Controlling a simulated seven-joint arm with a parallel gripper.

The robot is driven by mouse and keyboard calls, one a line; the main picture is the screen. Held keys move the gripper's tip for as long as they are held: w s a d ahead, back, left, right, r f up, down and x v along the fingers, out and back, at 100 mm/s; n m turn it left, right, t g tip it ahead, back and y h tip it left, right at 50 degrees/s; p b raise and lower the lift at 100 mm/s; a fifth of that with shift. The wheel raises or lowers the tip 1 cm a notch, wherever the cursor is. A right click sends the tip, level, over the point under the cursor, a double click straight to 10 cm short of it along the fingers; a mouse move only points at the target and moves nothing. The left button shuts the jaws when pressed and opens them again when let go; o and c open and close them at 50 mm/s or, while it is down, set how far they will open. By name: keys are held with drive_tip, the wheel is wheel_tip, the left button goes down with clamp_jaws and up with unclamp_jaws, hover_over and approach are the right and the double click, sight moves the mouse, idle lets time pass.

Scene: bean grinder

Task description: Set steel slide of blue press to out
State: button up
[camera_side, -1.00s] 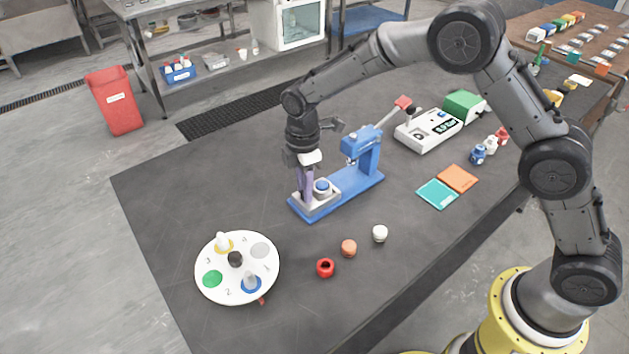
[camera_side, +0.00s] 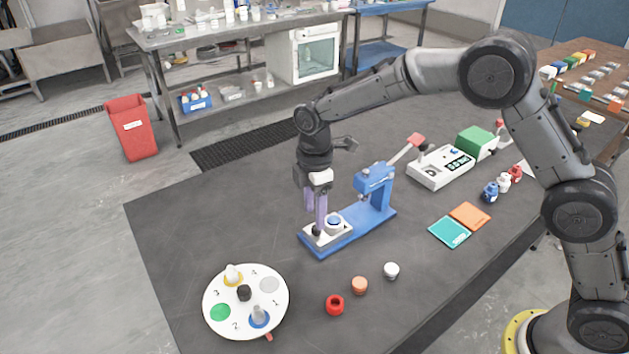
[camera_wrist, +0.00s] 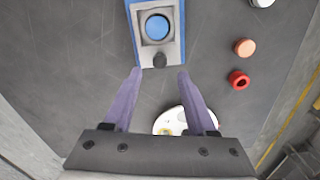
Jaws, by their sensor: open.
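The blue press (camera_side: 378,192) stands on the dark table, its base running left from its column. The steel slide (camera_side: 341,236) lies at the base's left end, clear of the press head, with a round blue piece (camera_side: 334,221) on it. In the wrist view the slide (camera_wrist: 174,50) has a dark knob (camera_wrist: 160,61) at its near end. My gripper (camera_side: 318,232) points down at that end. In the wrist view my open fingertips (camera_wrist: 159,73) lie either side of the knob, with gaps showing. I cannot tell whether they reach its height.
A white numbered disc (camera_side: 212,297) with a dark centre knob stands front left. Red (camera_side: 335,305), orange (camera_side: 360,285) and white (camera_side: 391,270) small pieces lie front of the press. Teal (camera_side: 449,232) and orange (camera_side: 469,216) pads lie right.

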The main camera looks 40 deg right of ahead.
wheel_tip(320, 180, up, 10)
idle(0.3)
drive_tip(key=shift+f, duration=0.1)
drive_tip(key=s+d+r+m+t, duration=0.2)
drive_tip(key=s+d+r, duration=0.3)
drive_tip(key=s+r, duration=0.25)
drive_tip(key=s+d+r+m+t, duration=0.2)
drive_tip(key=s+d+r, duration=0.4)
drive_tip(key=r, duration=0.2)
drive_tip(key=s+d+f+m+t, duration=0.1)
drive_tip(key=s+d+m, duration=0.15)
drive_tip(key=s, duration=0.35)
drive_tip(key=s+d+f+m, duration=0.1)
drive_tip(key=s+m, duration=0.2)
drive_tip(key=s, duration=0.3)
drive_tip(key=s+f+m, duration=0.6)
drive_tip(key=f, duration=0.1)
drive_tip(key=shift+d+f+t, duration=0.25)
drive_tip(key=shift+d+t, duration=0.05)
